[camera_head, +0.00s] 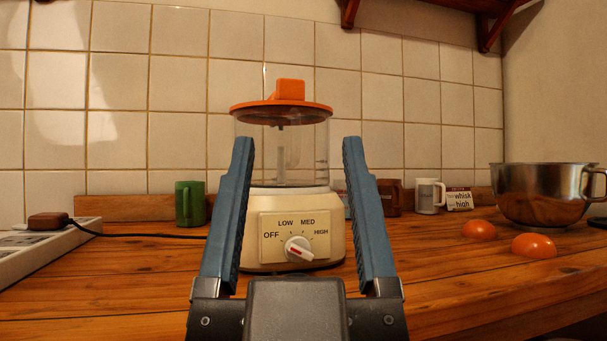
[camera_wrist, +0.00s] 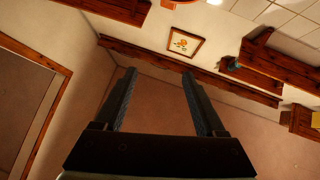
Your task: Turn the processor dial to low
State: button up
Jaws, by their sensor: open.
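The food processor (camera_head: 295,200) stands upright on the wooden counter, with a cream base, a clear bowl and an orange lid (camera_head: 282,112). On its front plate is a white dial (camera_head: 299,249) with a red mark, ringed by the labels OFF, LOW, MED and HIGH. The red mark slants between left and lower right; I cannot tell surely which label it points at. My gripper (camera_head: 298,142) is open and empty, its blue fingers framing the processor in the head view without visible contact. In the wrist view my gripper (camera_wrist: 160,72) is also open, and the processor is not seen.
A green mug (camera_head: 190,203) stands left of the processor, near a power strip (camera_head: 40,243) with a plug and black cord. At right are a white mug (camera_head: 429,196), a small sign (camera_head: 459,201), orange domes (camera_head: 534,246) and a steel bowl (camera_head: 545,193).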

aim_at(302, 255)
jog(key=w+r+g+p, duration=0.2)
jog(key=w+r+p, duration=0.2)
jog(key=r+p, duration=0.8)
jog(key=w+d+f+g+y+p, duration=0.1)
jog(key=w+d+f+g+p, duration=0.25)
jog(key=w+p, duration=0.55)
notch_tip(302, 255, down, 7)
jog(key=d+g+y+p, duration=0.2)
jog(key=g+p, duration=0.3)
jog(key=p, duration=0.8)
jog(key=s+f+m+g+y+p, duration=0.1)
jog(key=s+f+g+y+p, duration=0.25)
jog(key=s+f+p, duration=0.55)
jog(key=shift+g, duration=0.3)
jog(key=p+x, duration=0.1)
jog(key=x, duration=0.3)
jog(key=w+r+p+x, duration=0.1)
jog(key=x, duration=0.3)
jog(key=d+r+p+x, duration=0.1)
jog(key=x, duration=0.3)
jog(key=shift+w+r, duration=0.1)
jog(key=shift+w, duration=0.2)
grip_shut()
